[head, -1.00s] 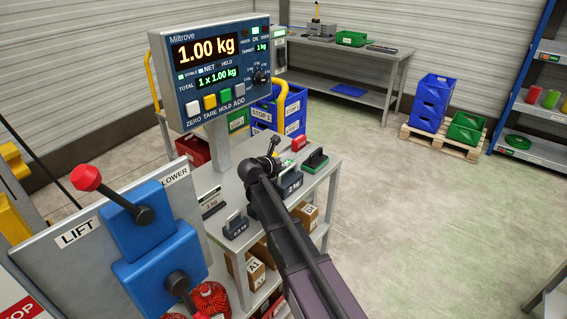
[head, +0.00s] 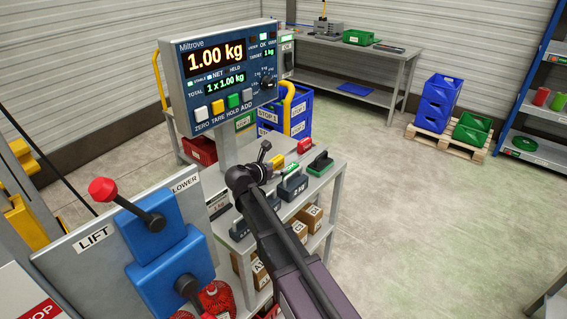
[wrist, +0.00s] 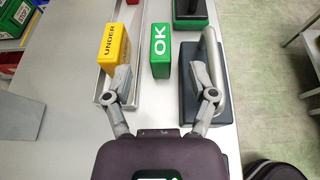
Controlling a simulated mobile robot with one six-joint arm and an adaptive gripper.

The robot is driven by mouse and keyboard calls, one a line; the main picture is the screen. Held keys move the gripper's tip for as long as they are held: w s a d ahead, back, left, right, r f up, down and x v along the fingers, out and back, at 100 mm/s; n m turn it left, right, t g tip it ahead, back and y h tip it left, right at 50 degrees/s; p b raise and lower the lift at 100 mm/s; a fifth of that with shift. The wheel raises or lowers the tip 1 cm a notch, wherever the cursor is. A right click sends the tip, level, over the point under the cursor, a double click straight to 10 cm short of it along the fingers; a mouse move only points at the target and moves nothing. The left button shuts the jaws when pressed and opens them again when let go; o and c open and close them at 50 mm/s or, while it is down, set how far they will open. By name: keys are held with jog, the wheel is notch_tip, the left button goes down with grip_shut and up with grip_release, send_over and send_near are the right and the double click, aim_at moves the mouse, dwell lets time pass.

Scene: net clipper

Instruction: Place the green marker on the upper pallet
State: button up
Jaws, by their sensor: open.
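The green marker, a block lettered OK (wrist: 161,50), stands on the grey bench top ahead of my open gripper (wrist: 161,76) in the wrist view. The fingers are spread wide either side of its line, and nothing is between them. A yellow marker lettered UNDER (wrist: 113,45) is by the left fingertip, and a dark weight with a grey handle (wrist: 190,102) lies under the right finger. In the head view the green marker (head: 290,168) shows partly beyond my gripper (head: 263,151). I cannot tell which surface is the upper pallet.
A scale display (head: 222,75) reading 1.00 kg rises behind the bench. A green-based weight (head: 320,164) and a red block (head: 304,145) are close by. A lift lever panel (head: 75,262) is at left. A floor pallet (head: 436,142) holds blue and green crates.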

jog(key=shift+p+v, duration=0.5)
jog(key=shift+v, duration=1.5)
